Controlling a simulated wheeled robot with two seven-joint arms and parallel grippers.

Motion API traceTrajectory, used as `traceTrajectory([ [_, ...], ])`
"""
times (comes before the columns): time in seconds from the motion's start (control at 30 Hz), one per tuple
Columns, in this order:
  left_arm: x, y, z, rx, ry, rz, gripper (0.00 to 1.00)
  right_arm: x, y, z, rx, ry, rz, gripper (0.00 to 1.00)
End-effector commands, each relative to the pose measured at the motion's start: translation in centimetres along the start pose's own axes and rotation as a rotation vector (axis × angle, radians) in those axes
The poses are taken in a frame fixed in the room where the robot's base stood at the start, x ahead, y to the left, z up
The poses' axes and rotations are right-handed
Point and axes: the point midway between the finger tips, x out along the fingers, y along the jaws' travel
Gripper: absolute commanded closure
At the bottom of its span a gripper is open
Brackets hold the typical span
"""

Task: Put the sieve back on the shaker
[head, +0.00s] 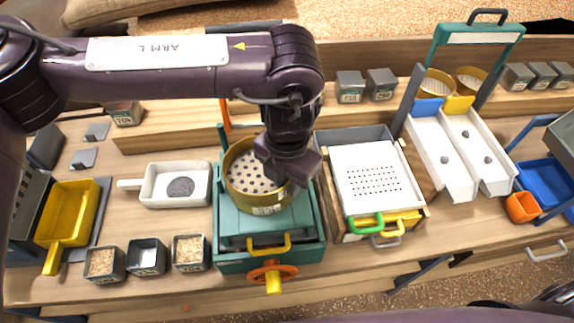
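The sieve (246,193) is a round brass-coloured ring with a pale perforated bottom. It is at the top of the teal shaker (231,226), which has a yellow handle and an orange knob in front. I cannot tell whether the sieve is fully seated or slightly above the shaker. My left gripper (287,176) reaches down from above at the sieve's right rim and covers part of it. Its fingertips are largely hidden, so its grip on the rim is unclear. My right gripper does not show.
A white perforated tray box (371,178) stands close right of the shaker. A white dish (176,187) and a yellow scoop tray (68,213) lie left. Small sample boxes (147,257) stand front left. White chutes (440,151) and a blue bin (545,184) are at the right.

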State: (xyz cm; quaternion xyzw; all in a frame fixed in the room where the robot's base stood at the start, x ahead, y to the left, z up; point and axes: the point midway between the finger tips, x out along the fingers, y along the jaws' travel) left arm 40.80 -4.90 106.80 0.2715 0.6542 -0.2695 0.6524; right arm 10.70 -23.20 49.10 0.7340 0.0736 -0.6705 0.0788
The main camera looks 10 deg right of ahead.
Motion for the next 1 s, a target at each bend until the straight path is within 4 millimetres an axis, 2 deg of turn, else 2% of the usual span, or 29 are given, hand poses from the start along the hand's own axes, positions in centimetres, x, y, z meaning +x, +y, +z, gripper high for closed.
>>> traceTrajectory([
  [0.17,-2.6,0.1,0.1,0.0,-0.006,0.002,0.75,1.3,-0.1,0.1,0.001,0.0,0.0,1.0],
  [0.27,-5.0,0.1,0.1,0.0,-0.008,0.006,0.75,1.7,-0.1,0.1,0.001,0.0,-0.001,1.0],
  [0.4,-7.9,0.1,0.1,0.0,-0.007,0.006,0.75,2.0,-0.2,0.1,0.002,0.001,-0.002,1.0],
  [0.6,-10.9,0.0,0.1,-0.001,-0.003,0.003,0.75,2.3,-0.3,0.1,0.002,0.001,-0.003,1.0],
  [0.8,-12.0,0.0,0.0,0.001,-0.001,0.001,0.75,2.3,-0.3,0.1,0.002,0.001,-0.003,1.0],
  [1.0,-12.1,0.0,0.0,0.001,-0.001,0.0,0.75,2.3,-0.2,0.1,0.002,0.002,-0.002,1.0],
])
